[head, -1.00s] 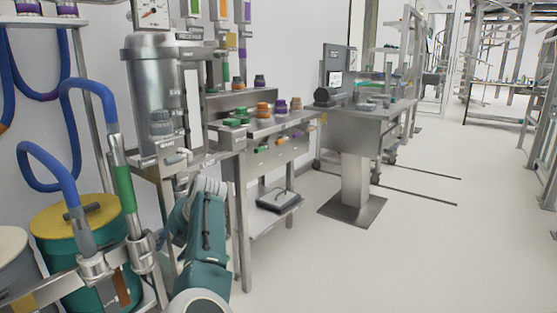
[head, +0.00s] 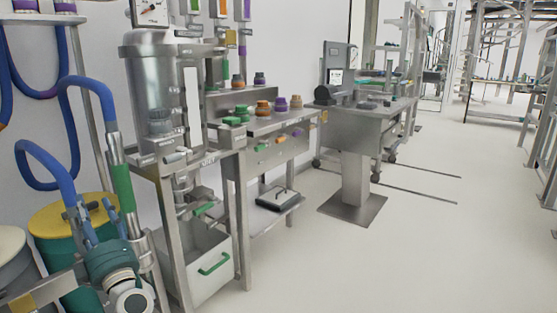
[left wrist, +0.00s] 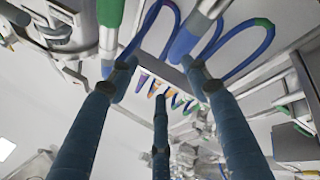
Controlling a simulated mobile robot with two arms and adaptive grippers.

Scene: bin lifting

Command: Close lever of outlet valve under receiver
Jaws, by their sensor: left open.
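The receiver (head: 148,85) is a steel vessel on a metal frame at the left of the head view. Under it hangs the outlet valve (head: 183,192), with a green lever (head: 203,209) slanting out to its right, above a bin. I cannot tell from its angle whether the valve is open or closed. My left gripper (head: 90,212) is open and empty, pointing up in front of the yellow-lidded drum, left of the valve and apart from it. Its spread fingers (left wrist: 160,78) show in the left wrist view. My right gripper is not in view.
A grey bin (head: 192,275) with a green handle stands under the valve. Blue hoses (head: 40,160) and a green-banded pipe (head: 124,187) are close to my left gripper. A shelf bench (head: 275,124) with coloured caps stands to the right.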

